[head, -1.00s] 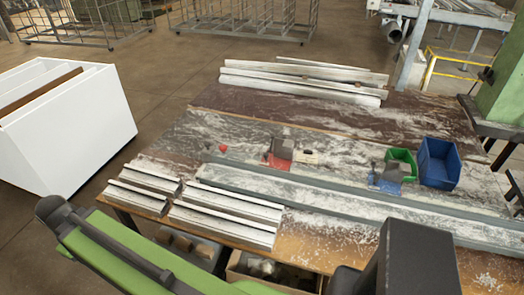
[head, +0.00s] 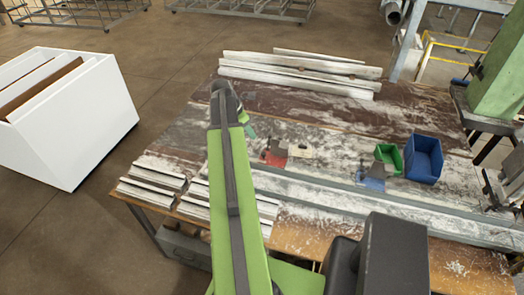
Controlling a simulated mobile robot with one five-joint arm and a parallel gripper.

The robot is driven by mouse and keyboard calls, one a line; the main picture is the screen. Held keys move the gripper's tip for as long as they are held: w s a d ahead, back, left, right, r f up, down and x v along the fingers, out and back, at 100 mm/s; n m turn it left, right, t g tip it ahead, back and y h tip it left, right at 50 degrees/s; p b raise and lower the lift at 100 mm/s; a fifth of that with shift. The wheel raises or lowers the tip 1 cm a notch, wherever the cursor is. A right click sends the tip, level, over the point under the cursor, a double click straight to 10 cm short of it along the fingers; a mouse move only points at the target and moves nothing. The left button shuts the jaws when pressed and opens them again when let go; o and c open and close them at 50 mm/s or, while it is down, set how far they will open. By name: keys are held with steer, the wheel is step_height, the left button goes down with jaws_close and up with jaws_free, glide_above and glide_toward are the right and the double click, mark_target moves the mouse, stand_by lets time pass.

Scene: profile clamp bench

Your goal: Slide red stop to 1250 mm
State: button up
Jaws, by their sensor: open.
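The red stop (head: 273,157) sits on the bench's long rail area in the middle of the table, with a grey block beside it. A blue stop (head: 371,180), also with a grey block, stands further right. A long grey rail (head: 330,200) runs along the bench in front of both stops. No scale marks are readable, so the stop's position in millimetres cannot be told. My green arm rises just left of the red stop, and its far end bends over behind the upper link. The gripper's fingers are hidden there. I see no contact with the red stop.
A green bin (head: 389,157) and a blue bin (head: 424,160) stand right of the stops. White profiles lie at the back (head: 300,72) and front left (head: 150,183). A pale block (head: 300,151) lies beside the red stop. A white rack (head: 90,125) stands left.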

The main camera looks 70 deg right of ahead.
mark_target(264, 153)
steer(key=b+x, duration=1.5)
steer(key=x, duration=0.1)
steer(key=shift+w+f, duration=0.1)
steer(key=shift+f, duration=0.2)
steer(key=shift+s+d+f+b, duration=0.1)
steer(key=shift+s+f+b, duration=0.1)
steer(key=shift+f+b, duration=0.15)
steer(key=shift+r, duration=0.1)
jaws_close()
